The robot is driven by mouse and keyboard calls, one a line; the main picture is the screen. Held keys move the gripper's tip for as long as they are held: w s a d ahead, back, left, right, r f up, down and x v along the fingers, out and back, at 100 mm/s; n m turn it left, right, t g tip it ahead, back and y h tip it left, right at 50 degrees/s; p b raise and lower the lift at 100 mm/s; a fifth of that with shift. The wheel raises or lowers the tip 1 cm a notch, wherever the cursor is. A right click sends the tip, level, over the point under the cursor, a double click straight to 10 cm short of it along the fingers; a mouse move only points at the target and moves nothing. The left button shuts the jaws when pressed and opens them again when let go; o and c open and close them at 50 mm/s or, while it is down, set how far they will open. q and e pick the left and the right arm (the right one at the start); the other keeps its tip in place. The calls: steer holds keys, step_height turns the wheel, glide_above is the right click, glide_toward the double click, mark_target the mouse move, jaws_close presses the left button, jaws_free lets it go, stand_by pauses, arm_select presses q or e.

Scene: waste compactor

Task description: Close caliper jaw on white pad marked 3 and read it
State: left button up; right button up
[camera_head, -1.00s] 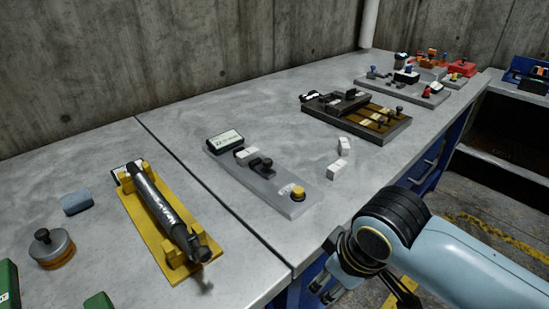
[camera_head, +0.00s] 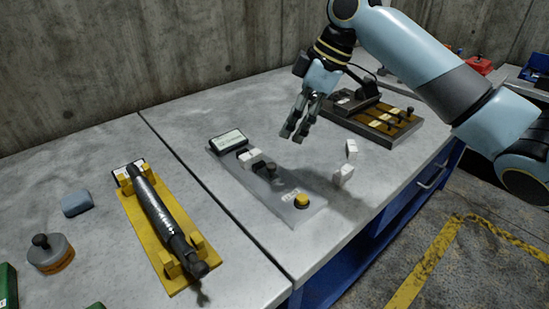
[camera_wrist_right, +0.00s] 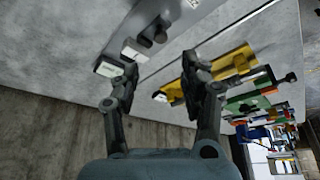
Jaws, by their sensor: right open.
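The caliper is a grey plate (camera_head: 240,172) with a display (camera_head: 228,140), a white block (camera_head: 250,158), a dark jaw with a knob (camera_head: 268,170) and a yellow button (camera_head: 301,201). Two small white pads (camera_head: 351,148) (camera_head: 343,174) lie loose to its right; I cannot read a 3 on either. My right gripper (camera_head: 294,132) is open and empty, above the bench just right of the caliper. In the right wrist view, the display (camera_wrist_right: 108,69) and white block (camera_wrist_right: 131,48) show near one finger of the gripper (camera_wrist_right: 160,80). My left gripper is out of view.
A yellow stand (camera_head: 160,245) with a dark cylinder (camera_head: 160,215) is left of the caliper. A dark fixture (camera_head: 375,115) stands behind my right gripper. A blue-grey block (camera_head: 76,202) and a round weight (camera_head: 50,253) are far left. Bare bench lies between pads and caliper.

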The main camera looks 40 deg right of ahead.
mark_target(272, 165)
steer(key=x, duration=1)
steer(key=shift+w+a+f, duration=0.1)
steer(key=shift+a+f, duration=0.05)
steer(key=shift+f, duration=0.05)
steer(key=shift+c, duration=0.2)
jaws_close()
steer(key=w, duration=0.2)
steer(key=shift+w+a, duration=0.1)
steer(key=shift+w, duration=0.15)
steer(key=shift+w+r, duration=0.15)
